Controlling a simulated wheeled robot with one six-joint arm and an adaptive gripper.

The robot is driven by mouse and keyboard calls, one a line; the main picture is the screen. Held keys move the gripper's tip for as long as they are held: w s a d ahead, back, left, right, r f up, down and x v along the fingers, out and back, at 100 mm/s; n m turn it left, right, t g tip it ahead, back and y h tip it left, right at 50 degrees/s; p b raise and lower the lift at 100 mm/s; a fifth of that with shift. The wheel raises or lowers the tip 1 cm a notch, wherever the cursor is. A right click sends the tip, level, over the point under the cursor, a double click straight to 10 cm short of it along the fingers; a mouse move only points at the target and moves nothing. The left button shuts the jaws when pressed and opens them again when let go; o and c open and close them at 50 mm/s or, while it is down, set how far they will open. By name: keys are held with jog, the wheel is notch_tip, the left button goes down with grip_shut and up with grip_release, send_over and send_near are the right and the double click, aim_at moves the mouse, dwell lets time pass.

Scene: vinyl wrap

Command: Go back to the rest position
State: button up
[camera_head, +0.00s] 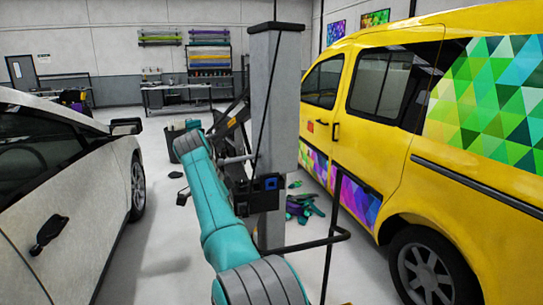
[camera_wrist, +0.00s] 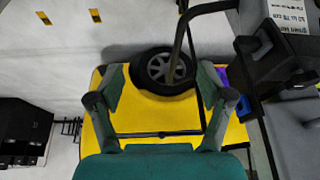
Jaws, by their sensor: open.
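My gripper (camera_wrist: 161,88) shows in the wrist view with its two teal and dark fingers spread wide apart. Nothing is between the fingers. Behind them are a wheel (camera_wrist: 164,69) and yellow bodywork (camera_wrist: 175,113), with floor at the upper left. In the head view my teal arm (camera_head: 208,200) reaches from the bottom centre up and away to the left. My gripper cannot be made out clearly there.
A yellow van (camera_head: 375,150) with colourful triangle wrap stands close on the right. A white car (camera_head: 70,190) stands on the left. A grey post (camera_head: 275,110) rises beside my arm. Colourful scraps (camera_head: 303,205) lie on the floor. Workbenches (camera_head: 178,95) stand far back.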

jog(key=s+d+f+n+t+y, duration=0.15)
jog(key=d+f, duration=0.35)
jog(key=f, duration=1.2)
jog(key=d+f+n+t+y, duration=0.1)
jog(key=d+f+n, duration=0.25)
jog(key=f, duration=1.35)
jog(key=s+d+f+n+t+y, duration=0.1)
jog(key=s+d+f+n+t, duration=0.1)
jog(key=s+d+f, duration=0.55)
jog(key=s+d+f+n+t, duration=0.1)
jog(key=s+d+f, duration=0.3)
jog(key=s+f, duration=0.65)
jog(key=s+d+r+n+t, duration=0.1)
jog(key=s+d+r, duration=0.1)
jog(key=s, duration=0.7)
jog(key=s+d+r+n+t+y, duration=0.1)
jog(key=s+d, duration=0.2)
jog(key=s, duration=0.7)
jog(key=s+d+r+n+t, duration=0.2)
jog(key=s, duration=0.7)
jog(key=s+d+r+n+t, duration=0.1)
jog(key=s+r, duration=0.7)
jog(key=r, duration=0.4)
jog(key=s+d+r+n+t, duration=0.1)
jog(key=s+d+r+t, duration=0.1)
jog(key=s+r, duration=0.7)
notch_tip(320, 180, up, 4)
jog(key=shift+s+r, duration=0.1)
jog(key=shift+s, duration=0.2)
jog(key=shift+t+h, duration=0.25)
